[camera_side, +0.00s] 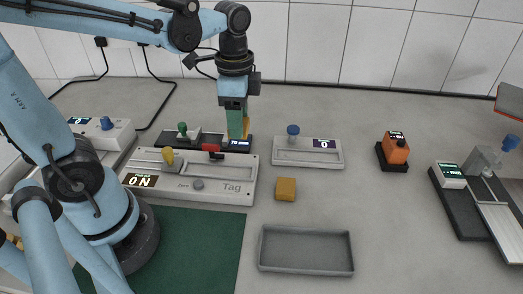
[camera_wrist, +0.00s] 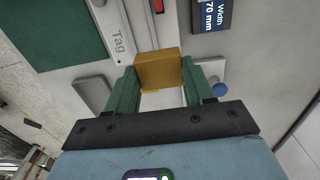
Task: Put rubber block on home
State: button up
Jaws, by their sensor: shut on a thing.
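My gripper (camera_side: 238,132) is above the black device with a small display at the back middle, green fingers pointing down. In the wrist view, my gripper (camera_wrist: 160,76) is shut on an ochre block (camera_wrist: 158,66), which spans the gap between the fingertips. In the side view the held block (camera_side: 246,128) is mostly hidden behind the fingers. A second ochre square piece (camera_side: 286,189) lies on the bench in front of the counter box. I cannot tell whether it is the home spot or another block. No label reading "home" is visible.
The white Tag device (camera_side: 230,190) is in front of my gripper. The counter box with a blue knob (camera_side: 308,152) is to its right. A grey tray (camera_side: 306,250) and green mat (camera_side: 190,245) lie nearer. An orange device (camera_side: 394,150) stands right.

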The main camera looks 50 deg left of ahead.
jog(key=w+d+f, duration=0.1)
jog(key=d, duration=2.4)
send_over(328, 196)
notch_tip(328, 196, down, 7)
jog(key=shift+s+f, duration=0.1)
jog(key=shift+f, duration=2)
jog(key=shift+f, duration=0.1)
jog(key=o, duration=1.1)
jog(key=shift+o, duration=0.2)
